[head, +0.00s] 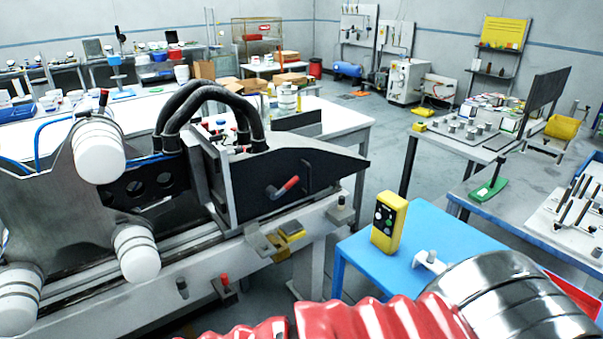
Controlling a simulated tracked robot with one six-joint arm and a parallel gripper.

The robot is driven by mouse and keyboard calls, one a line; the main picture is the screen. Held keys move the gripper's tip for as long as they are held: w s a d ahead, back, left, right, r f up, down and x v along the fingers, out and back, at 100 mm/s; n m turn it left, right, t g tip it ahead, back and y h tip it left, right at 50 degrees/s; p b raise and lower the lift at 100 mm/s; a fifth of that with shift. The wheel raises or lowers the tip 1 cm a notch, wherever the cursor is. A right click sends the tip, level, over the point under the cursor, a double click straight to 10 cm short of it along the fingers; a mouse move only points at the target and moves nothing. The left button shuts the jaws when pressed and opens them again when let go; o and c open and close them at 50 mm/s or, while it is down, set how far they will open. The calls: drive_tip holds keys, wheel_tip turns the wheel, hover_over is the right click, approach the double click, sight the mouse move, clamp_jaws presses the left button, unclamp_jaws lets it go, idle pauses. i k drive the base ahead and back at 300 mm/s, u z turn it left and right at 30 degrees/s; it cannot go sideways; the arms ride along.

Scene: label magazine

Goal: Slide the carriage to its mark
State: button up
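What looks like the carriage is a grey and black block (235,185) on the long pale bed (200,262) at the left, with black hoses looping over its top. A red-tipped lever (285,187) sits on its dark side face. A grey plate with white rollers (98,152) stands to its left. A yellow block (291,231) is fixed at the bed's front edge below the wedge-shaped end; I cannot tell if it is the mark. My gripper is not in view. A red ribbed sleeve and a shiny metal cylinder, probably my arm, fill the bottom edge.
A blue table (440,268) in front right carries a yellow control box (388,222) with buttons. A white table (340,125) stands behind the bed. Benches with small parts (480,130) stand at the right. Grey floor (380,125) is clear between them.

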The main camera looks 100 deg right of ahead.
sight(46, 207)
drive_tip(key=z, duration=1.1)
drive_tip(key=k, duration=0.4)
drive_tip(key=z, duration=0.6)
